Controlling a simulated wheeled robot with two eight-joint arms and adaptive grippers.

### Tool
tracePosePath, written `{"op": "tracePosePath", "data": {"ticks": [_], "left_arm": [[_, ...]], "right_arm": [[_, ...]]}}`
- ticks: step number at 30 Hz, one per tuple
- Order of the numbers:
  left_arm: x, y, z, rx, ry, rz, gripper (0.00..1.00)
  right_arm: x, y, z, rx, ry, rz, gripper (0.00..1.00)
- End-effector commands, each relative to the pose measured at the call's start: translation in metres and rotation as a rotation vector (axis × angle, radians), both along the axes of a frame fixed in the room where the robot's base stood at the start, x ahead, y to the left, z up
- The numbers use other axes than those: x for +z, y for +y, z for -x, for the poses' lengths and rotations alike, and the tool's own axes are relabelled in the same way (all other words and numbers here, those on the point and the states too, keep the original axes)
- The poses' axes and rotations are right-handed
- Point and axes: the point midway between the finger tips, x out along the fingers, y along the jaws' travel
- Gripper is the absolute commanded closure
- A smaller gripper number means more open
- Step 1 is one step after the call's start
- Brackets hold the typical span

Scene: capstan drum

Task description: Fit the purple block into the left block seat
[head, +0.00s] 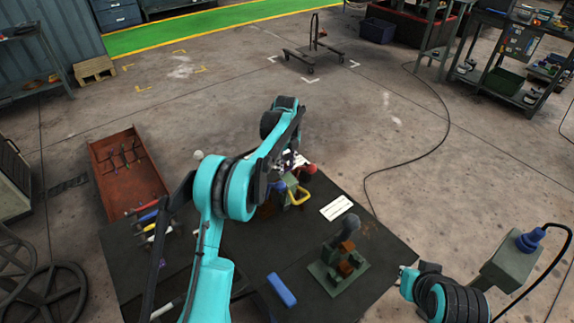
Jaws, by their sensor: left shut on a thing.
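My left gripper (291,164) is low over the back of the dark table, beside a green fixture (291,196) with a yellow handle. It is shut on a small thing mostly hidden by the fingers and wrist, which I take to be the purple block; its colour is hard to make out. A second green fixture (329,281) with brown blocks and a grey-topped lever stands at the right front. I cannot tell which part is the left block seat. My right arm shows at the lower right, but its gripper is not in view.
The dark table (237,246) carries a blue bar (281,290), a white label plate (336,207) and several tools at left. A red tray (128,174) lies left of the table. A grey box (509,263) with a blue knob and cable stands at right.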

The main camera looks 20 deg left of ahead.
Motion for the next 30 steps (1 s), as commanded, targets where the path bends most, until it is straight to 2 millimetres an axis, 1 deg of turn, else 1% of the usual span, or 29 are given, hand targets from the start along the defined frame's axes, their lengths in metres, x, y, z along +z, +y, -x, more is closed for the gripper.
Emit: {"op": "tracePosePath", "data": {"ticks": [1, 15, 21, 30], "left_arm": [[-0.008, 0.000, 0.000, 0.000, 0.000, 0.000, 1.00], [-0.056, 0.000, 0.000, 0.000, 0.000, 0.000, 1.00], [-0.064, 0.000, 0.000, 0.000, 0.000, 0.000, 1.00], [-0.064, 0.000, 0.000, 0.000, 0.000, 0.000, 1.00]], "right_arm": [[-0.006, 0.000, 0.000, 0.000, 0.000, 0.000, 1.00], [-0.036, 0.000, 0.000, 0.000, 0.000, 0.000, 1.00], [-0.040, 0.000, 0.000, 0.000, 0.000, 0.000, 1.00], [-0.039, 0.000, 0.000, 0.000, 0.000, 0.000, 1.00]]}}
